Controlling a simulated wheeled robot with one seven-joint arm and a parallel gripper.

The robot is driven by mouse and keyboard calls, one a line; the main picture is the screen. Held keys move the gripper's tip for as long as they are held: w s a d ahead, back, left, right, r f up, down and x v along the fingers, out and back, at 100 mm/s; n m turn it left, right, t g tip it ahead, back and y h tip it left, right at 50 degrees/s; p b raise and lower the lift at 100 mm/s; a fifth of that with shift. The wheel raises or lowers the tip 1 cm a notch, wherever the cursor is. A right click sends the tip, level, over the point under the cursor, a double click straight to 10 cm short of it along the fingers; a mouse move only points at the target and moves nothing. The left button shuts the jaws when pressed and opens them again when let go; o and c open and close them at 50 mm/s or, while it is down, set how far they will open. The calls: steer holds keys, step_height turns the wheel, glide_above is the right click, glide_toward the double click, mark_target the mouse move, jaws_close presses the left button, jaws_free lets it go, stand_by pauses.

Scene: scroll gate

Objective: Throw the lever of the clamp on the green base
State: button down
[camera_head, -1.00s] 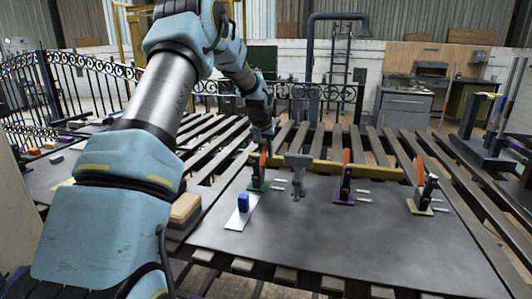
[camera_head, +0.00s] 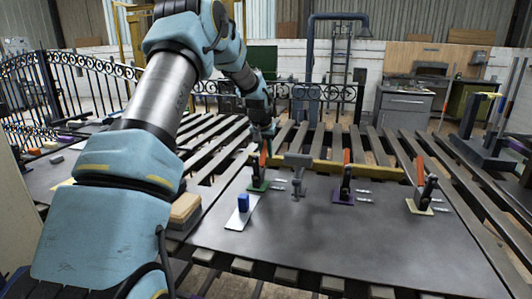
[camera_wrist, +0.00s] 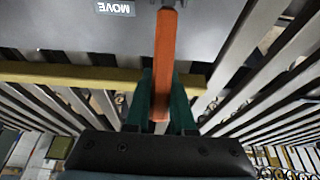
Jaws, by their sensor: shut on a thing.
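The clamp on the green base (camera_head: 258,186) stands near the left part of the dark metal plate. Its orange lever (camera_head: 263,160) points upward. My gripper (camera_head: 264,133) is above the clamp, at the lever's top end. In the wrist view the orange lever (camera_wrist: 164,60) runs down between the green fingers of my gripper (camera_wrist: 162,95), which is shut on it. The clamp's base is not seen in the wrist view.
Clamps with orange levers stand on a purple base (camera_head: 342,198) and a pale yellow base (camera_head: 419,207). A grey post (camera_head: 298,173) stands close right of the green-based clamp. A blue block (camera_head: 243,203) is in front. A yellow bar (camera_head: 335,168) runs behind.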

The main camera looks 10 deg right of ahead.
mark_target(264, 150)
steer(key=shift+b, duration=0.5)
steer(key=t+b, duration=0.1)
steer(key=b, duration=0.1)
steer(key=s+t+h+b, duration=0.1)
steer(key=b, duration=0.2)
steer(key=shift+a+r+b, duration=0.25)
steer(key=shift+a+b, duration=0.1)
steer(key=t+b, duration=0.1)
steer(key=b, duration=0.2)
steer(key=s+r+t+h+b, duration=0.1)
steer(key=b, duration=0.2)
steer(key=shift+s+a, duration=0.2)
steer(key=shift+a, duration=0.15)
steer(key=s+t+b, duration=0.1)
steer(key=b, duration=0.2)
steer(key=s+a+r+t+h+b, duration=0.1)
steer(key=b, duration=0.3)
steer(key=s+r+t+h+b, duration=0.1)
steer(key=t+b, duration=0.1)
steer(key=b, duration=0.1)
steer(key=shift+a, duration=0.35)
steer(key=shift+s+a+r+t+h+b, duration=0.2)
steer(key=shift+s+r+t+h+b, duration=0.3)
steer(key=shift+b, duration=0.85)
steer(key=shift+f, duration=0.1)
steer(key=c, duration=0.8)
jaws_free()
steer(key=shift+o, duration=0.2)
